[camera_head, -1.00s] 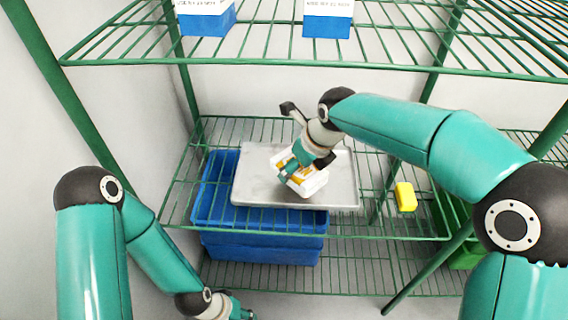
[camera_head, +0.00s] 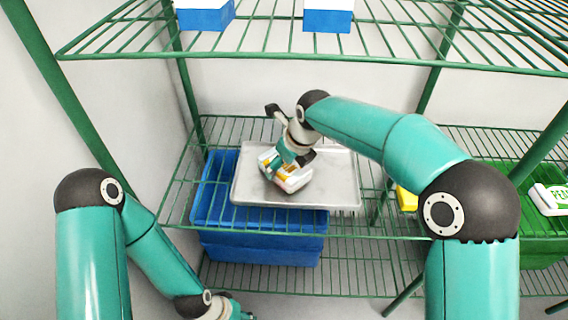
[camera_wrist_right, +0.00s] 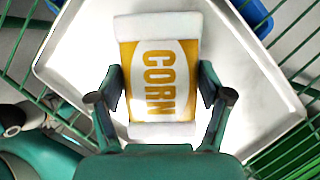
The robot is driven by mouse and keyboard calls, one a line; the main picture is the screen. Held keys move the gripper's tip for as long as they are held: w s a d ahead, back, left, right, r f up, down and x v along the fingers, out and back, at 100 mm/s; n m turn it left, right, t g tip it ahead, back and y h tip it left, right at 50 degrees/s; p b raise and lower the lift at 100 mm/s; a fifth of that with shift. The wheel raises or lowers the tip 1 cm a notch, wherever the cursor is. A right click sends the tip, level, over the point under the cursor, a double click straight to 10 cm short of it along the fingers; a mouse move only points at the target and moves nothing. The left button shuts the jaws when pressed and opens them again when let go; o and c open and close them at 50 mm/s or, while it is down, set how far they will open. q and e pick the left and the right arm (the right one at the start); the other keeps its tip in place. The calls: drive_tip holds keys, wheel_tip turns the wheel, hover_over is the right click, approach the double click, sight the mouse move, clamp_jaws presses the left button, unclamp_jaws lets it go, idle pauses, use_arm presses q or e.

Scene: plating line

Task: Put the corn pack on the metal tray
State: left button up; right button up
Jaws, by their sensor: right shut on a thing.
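The corn pack (camera_head: 289,180) is white with a yellow band. In the right wrist view the pack (camera_wrist_right: 158,75) shows the word CORN. My right gripper (camera_head: 290,158) is shut on it, with one finger on each side in the wrist view (camera_wrist_right: 162,92). The metal tray (camera_head: 335,180) lies on the middle wire shelf, and its rim also shows in the wrist view (camera_wrist_right: 262,90). The pack is over the left-centre part of the tray; I cannot tell whether it touches the tray. My left gripper (camera_head: 235,312) is low at the bottom edge, only partly seen.
A blue crate (camera_head: 262,250) stands below the tray. A yellow item (camera_head: 406,199) lies right of the tray, partly behind my right arm. A green crate (camera_head: 530,238) with a white pack (camera_head: 548,198) is at the right. Blue-and-white boxes (camera_head: 328,15) stand on the upper shelf.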

drive_tip(key=o, duration=1.4)
drive_tip(key=shift+c, duration=0.2)
drive_tip(key=p+v, duration=0.1)
drive_tip(key=v, duration=0.3)
drive_tip(key=shift+r, duration=0.35)
drive_tip(key=s+d, duration=0.8)
drive_tip(key=d, duration=0.1)
drive_tip(key=shift+s+r, duration=0.15)
drive_tip(key=shift+s, duration=0.25)
drive_tip(key=shift+a, duration=0.1)
